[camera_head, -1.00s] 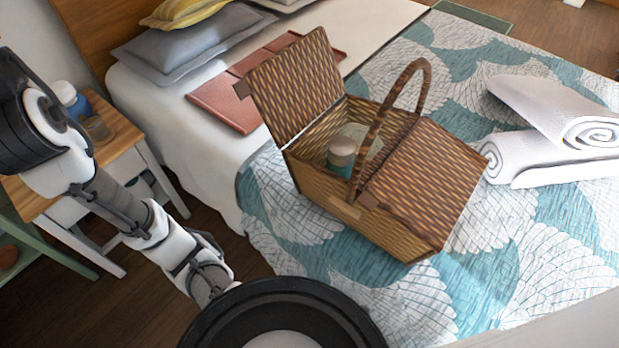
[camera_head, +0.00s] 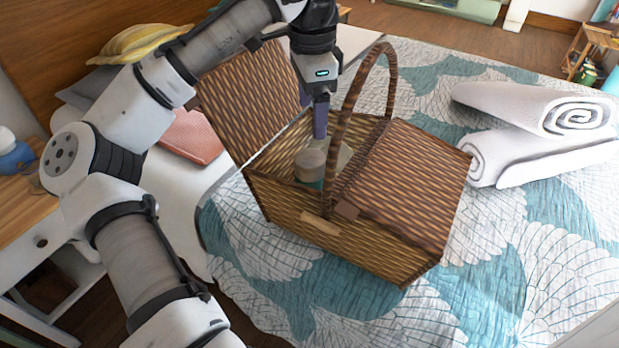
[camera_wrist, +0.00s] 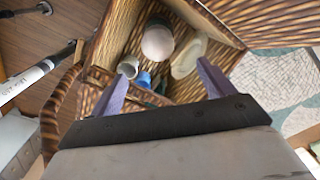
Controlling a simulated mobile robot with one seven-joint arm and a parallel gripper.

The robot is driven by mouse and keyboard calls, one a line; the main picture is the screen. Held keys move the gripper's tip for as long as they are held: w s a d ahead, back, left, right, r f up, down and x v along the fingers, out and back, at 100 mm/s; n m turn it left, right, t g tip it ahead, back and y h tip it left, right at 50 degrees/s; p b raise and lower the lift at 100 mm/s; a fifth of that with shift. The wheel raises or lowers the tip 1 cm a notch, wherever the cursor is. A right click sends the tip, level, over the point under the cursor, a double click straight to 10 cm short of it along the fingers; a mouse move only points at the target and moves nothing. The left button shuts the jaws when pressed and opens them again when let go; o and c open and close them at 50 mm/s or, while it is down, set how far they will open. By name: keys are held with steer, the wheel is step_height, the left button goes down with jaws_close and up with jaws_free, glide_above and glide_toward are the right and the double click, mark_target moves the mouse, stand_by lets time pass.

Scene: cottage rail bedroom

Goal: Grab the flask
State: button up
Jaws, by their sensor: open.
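The flask (camera_head: 309,167), with a beige rounded cap and teal body, stands inside the open half of the wicker basket (camera_head: 380,250). Its lower part is hidden by the basket wall. In the wrist view a beige round top (camera_wrist: 157,42), which looks like the flask's cap, shows in the basket beyond my fingertips. My gripper (camera_head: 320,132) points down over the basket opening, just above and slightly right of the flask in the head view. In the wrist view my gripper (camera_wrist: 163,72) is open with nothing between its fingers.
The basket's handle (camera_head: 352,110) arches close to the right of my gripper. The raised lid (camera_head: 250,105) stands to the left; the right lid (camera_head: 405,185) is closed. A blue item (camera_wrist: 144,79) and a pale oval item (camera_wrist: 188,57) lie near the flask. Rolled towels (camera_head: 535,130) lie right.

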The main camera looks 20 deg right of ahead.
mark_target(310, 156)
step_height(310, 156, down, 9)
steer(key=shift+a+r+b, duration=0.1)
steer(key=shift+r+b, duration=0.1)
steer(key=shift+b, duration=0.45)
step_height(310, 156, down, 5)
steer(key=shift+s+a+f+b, duration=0.1)
steer(key=shift+a+b, duration=0.05)
steer(key=shift+b, duration=0.15)
steer(key=c, duration=1.7)
steer(key=shift+c, duration=0.3)
steer(key=shift+r, duration=0.2)
